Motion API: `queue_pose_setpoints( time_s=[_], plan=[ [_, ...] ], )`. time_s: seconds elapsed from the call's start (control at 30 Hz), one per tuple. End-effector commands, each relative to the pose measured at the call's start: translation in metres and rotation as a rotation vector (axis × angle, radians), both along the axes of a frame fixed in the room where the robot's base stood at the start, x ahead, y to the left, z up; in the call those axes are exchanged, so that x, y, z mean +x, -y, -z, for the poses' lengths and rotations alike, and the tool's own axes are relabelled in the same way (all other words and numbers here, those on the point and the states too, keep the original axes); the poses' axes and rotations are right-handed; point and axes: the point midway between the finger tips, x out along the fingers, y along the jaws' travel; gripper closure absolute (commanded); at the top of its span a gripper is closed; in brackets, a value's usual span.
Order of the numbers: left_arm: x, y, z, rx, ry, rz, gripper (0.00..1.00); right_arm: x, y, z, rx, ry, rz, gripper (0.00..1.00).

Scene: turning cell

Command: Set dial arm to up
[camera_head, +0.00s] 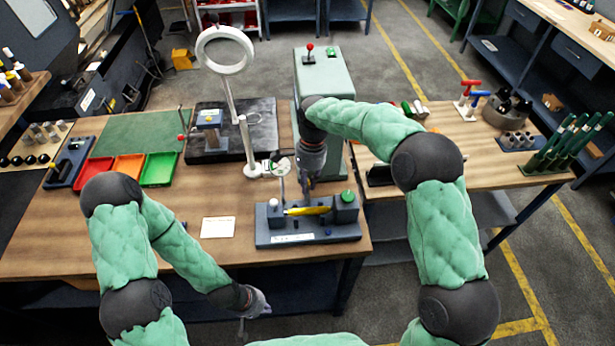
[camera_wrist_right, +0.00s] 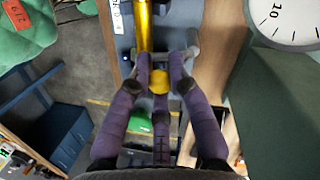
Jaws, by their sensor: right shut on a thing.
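The bench fixture (camera_head: 350,233) is a blue-grey base that holds a yellow round bar (camera_head: 306,210). A white dial gauge (camera_head: 281,166) stands over its left side; its face also shows at the top right of the right wrist view (camera_wrist_right: 290,18). My right gripper (camera_head: 307,187) reaches down over the fixture. In the right wrist view its purple fingers (camera_wrist_right: 161,72) are shut around a small yellow knob (camera_wrist_right: 159,82), beside grey metal parts. Whether this knob belongs to the dial arm is unclear. My left gripper (camera_head: 252,303) hangs empty before the table edge, its finger opening too small to judge.
A ring lamp (camera_head: 225,50) on a jointed stand rises behind the fixture. Red, orange and green trays (camera_head: 160,168) lie on the left. A white card (camera_head: 218,227) lies on clear tabletop left of the fixture.

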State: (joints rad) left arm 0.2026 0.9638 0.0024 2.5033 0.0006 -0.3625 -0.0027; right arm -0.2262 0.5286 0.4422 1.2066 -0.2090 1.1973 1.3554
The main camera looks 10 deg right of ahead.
Motion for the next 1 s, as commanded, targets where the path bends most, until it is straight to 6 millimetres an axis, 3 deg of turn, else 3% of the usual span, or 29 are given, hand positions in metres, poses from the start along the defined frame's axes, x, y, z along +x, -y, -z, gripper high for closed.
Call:
queue_pose_setpoints(
  time_s=[0.03,0.33,0.83,0.87,0.9,0.93,1.0],
  plan=[
    [0.0,0.0,-0.011,0.0,0.0,0.0,1.0,0.002,0.0,-0.005,0.001,-0.018,0.001,1.0],
    [0.0,0.0,-0.042,0.0,0.0,0.0,1.0,0.008,0.0,-0.006,0.002,-0.125,0.002,1.0],
    [0.0,0.0,-0.047,0.0,0.0,0.0,1.0,0.01,0.0,-0.003,0.003,-0.161,0.001,1.0],
    [0.0,0.0,-0.047,0.0,0.0,0.0,1.0,0.01,0.0,-0.003,0.003,-0.161,0.001,0.78],
    [0.0,0.0,-0.047,0.0,0.0,0.0,1.0,0.01,0.0,-0.003,0.003,-0.161,0.001,0.66],
    [0.0,0.0,-0.047,0.0,0.0,0.0,1.0,0.01,0.0,-0.003,0.003,-0.161,0.001,0.58],
    [0.0,0.0,-0.047,0.0,0.0,0.0,1.0,0.01,0.0,-0.003,0.003,-0.161,0.001,0.56]
  ],
)
